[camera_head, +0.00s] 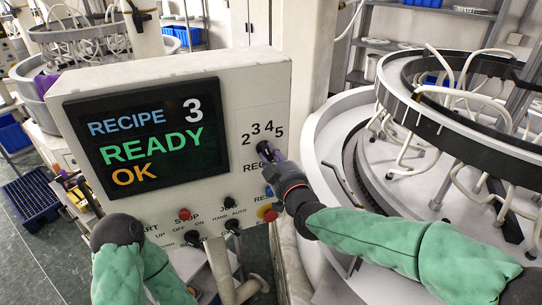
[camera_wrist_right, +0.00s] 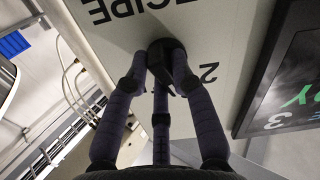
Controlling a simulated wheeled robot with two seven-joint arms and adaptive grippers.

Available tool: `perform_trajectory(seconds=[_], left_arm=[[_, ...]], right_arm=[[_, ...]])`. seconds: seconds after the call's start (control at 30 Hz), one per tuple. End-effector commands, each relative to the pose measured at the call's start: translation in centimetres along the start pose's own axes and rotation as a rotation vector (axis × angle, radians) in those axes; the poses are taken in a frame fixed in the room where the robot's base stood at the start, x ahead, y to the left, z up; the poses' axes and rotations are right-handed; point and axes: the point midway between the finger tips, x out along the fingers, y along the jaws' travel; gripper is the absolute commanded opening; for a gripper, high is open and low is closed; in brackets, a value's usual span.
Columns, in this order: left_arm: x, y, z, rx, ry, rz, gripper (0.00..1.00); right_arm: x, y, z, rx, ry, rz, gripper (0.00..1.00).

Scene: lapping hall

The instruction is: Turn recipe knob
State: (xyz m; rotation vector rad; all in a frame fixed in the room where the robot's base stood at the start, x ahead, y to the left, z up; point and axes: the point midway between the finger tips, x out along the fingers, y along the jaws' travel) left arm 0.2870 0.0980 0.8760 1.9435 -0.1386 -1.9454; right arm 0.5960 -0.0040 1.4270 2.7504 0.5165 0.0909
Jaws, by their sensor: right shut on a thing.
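The recipe knob (camera_head: 264,147) is a small dark knob on the right side of the pale control panel (camera_head: 262,95), below the printed numbers 2 to 5. My right gripper (camera_head: 270,154) is shut on it. In the right wrist view, its purple-grey fingers close around the dark round knob (camera_wrist_right: 164,50), hiding part of it and of the scale. The screen (camera_head: 150,142) reads RECIPE 3, READY, OK.
Switches and buttons, including a red one (camera_head: 184,214), line the panel's lower edge near my right gripper. A large round lapping machine (camera_head: 330,150) with pale hoses stands close on the right. A dark blue pallet (camera_head: 31,196) lies on the floor at left.

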Motion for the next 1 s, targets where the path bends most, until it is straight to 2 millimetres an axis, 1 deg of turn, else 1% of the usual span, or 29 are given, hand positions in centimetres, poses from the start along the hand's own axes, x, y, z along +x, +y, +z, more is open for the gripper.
perform_trajectory(seconds=[0.17,0.37,0.7,1.0], left_arm=[[0.5,-0.2,0.0,0.000,0.000,0.000,0.40],[2.0,-0.7,-0.1,0.000,0.000,0.000,0.40],[5.3,-1.9,-0.2,0.000,0.000,0.000,0.40],[7.2,-2.5,-0.3,0.000,0.000,0.000,0.40]], right_arm=[[0.0,-0.1,0.1,0.027,0.001,0.000,0.00],[0.0,-0.1,0.3,0.122,0.002,0.001,0.00],[0.0,-0.3,0.5,0.389,0.002,0.000,0.00],[0.0,-0.5,0.4,0.587,0.001,0.000,0.00]])
